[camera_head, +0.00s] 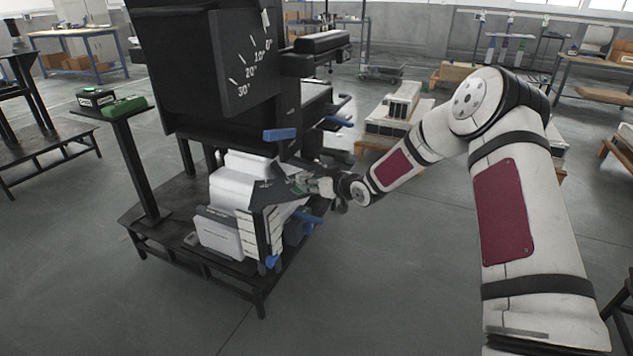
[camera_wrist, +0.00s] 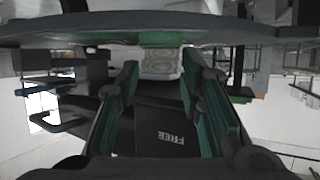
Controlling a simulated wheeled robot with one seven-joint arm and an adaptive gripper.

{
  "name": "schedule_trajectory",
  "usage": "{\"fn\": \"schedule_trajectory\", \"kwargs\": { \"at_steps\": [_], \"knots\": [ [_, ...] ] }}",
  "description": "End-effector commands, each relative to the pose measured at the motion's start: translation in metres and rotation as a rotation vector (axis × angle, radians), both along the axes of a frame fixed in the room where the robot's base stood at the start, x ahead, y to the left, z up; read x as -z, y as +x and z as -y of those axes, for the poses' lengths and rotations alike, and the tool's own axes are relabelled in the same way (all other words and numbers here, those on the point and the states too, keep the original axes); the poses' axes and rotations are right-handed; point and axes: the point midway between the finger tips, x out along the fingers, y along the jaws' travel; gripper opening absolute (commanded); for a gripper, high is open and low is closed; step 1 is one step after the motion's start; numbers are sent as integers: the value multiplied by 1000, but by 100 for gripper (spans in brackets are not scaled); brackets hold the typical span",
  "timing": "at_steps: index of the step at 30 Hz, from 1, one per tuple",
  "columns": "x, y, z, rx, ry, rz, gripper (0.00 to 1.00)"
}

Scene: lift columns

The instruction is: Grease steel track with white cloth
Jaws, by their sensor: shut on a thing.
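My gripper (camera_head: 308,184) reaches in from the right to the front of the black machine, just above a dark angled plate (camera_head: 272,194). In the wrist view, my gripper (camera_wrist: 160,72) shows two teal-padded fingers, shut on a small pale, crumpled white cloth (camera_wrist: 160,62). The cloth is at the fingertips, close to a long grey bar with a green patch (camera_wrist: 160,39). I cannot tell whether they touch. No part is clearly identifiable as the steel track; the grey bar may be it.
The black machine (camera_head: 185,75) with an angle scale stands on a dark low platform (camera_head: 160,240). White blocks (camera_head: 235,180) sit below it. Blue handles (camera_head: 280,134) stick out near my arm. The floor in front is clear.

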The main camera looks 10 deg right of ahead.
Motion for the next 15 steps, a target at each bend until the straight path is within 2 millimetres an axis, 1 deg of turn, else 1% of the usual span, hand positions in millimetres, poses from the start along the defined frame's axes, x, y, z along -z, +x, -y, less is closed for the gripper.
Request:
{"fn": "schedule_trajectory", "kwargs": {
  "at_steps": [1,9,15],
  "knots": [
    [1,-2,-4,-2,0,-1,9],
    [2,-9,-18,-1,-1,-2,9],
    [2,-11,-22,-1,0,-3,9]
  ]
}}
